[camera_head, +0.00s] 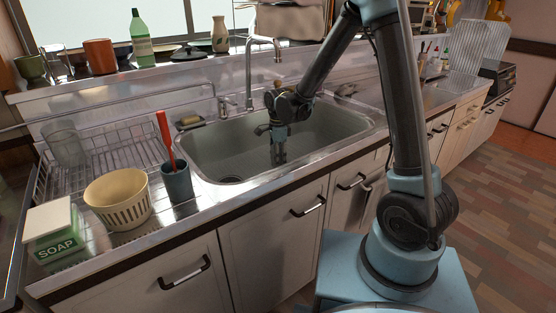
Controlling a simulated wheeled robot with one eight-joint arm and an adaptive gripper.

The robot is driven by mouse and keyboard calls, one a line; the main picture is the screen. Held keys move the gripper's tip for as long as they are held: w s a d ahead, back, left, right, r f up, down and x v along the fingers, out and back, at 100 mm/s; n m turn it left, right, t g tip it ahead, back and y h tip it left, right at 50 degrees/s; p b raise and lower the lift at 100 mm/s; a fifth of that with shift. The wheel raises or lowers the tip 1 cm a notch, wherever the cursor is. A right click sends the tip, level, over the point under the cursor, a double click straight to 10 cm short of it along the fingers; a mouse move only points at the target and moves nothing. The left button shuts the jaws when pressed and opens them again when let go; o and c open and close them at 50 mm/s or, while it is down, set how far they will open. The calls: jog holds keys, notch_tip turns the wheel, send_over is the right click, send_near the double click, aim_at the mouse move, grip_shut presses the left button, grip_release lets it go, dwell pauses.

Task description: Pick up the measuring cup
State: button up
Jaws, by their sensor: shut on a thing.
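My gripper (279,157) points down into the sink (218,153), low over its basin. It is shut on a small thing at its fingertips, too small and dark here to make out. I cannot pick out a measuring cup with certainty. A clear glass vessel (65,146) stands in the wire dish rack (113,148) at the left, well apart from my gripper, and I cannot tell whether it has measuring marks.
A grey cup (178,184) with a red-handled tool (164,134), a cream strainer bowl (119,200) and a soap box (54,232) stand left of the sink. The faucet (249,80) rises behind my gripper. A green bottle (141,38) and pots line the sill.

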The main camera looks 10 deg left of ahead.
jog(key=shift+r, duration=1.6)
jog(key=shift+w+d, duration=1.65)
jog(key=shift+d, duration=0.8)
jog(key=shift+w+d, duration=1.6)
jog(key=shift+d, duration=0.85)
jog(key=shift+w+d, duration=1.65)
jog(key=shift+d, duration=0.8)
jog(key=shift+w+d, duration=0.1)
jog(key=shift+w, duration=0.05)
